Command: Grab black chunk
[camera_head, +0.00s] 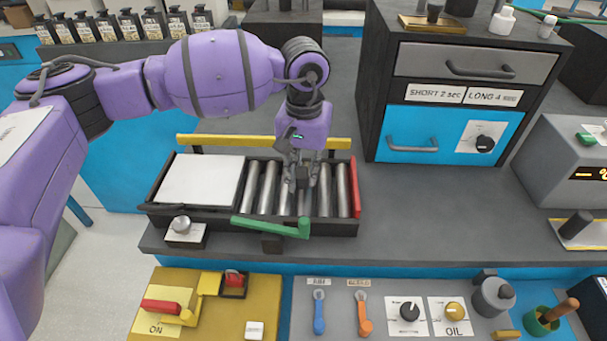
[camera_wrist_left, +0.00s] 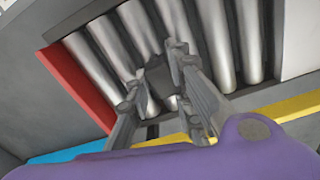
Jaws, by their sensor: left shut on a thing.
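The black chunk (camera_head: 302,179) is a small dark block over the metal rollers (camera_head: 268,188) of the tray. My left gripper (camera_head: 302,172) reaches down from above and is shut on the chunk. In the left wrist view, the chunk (camera_wrist_left: 158,78) sits between the two fingers of the gripper (camera_wrist_left: 160,72), with the rollers behind it. I cannot tell whether the chunk still touches the rollers. My right gripper is not in view.
The tray has a white plate (camera_head: 200,179) at left, a red end bar (camera_head: 355,187), a yellow bar (camera_head: 325,143) behind and a green lever (camera_head: 270,228) in front. A drawer cabinet (camera_head: 376,100) stands right. The grey counter (camera_head: 420,215) right of the tray is clear.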

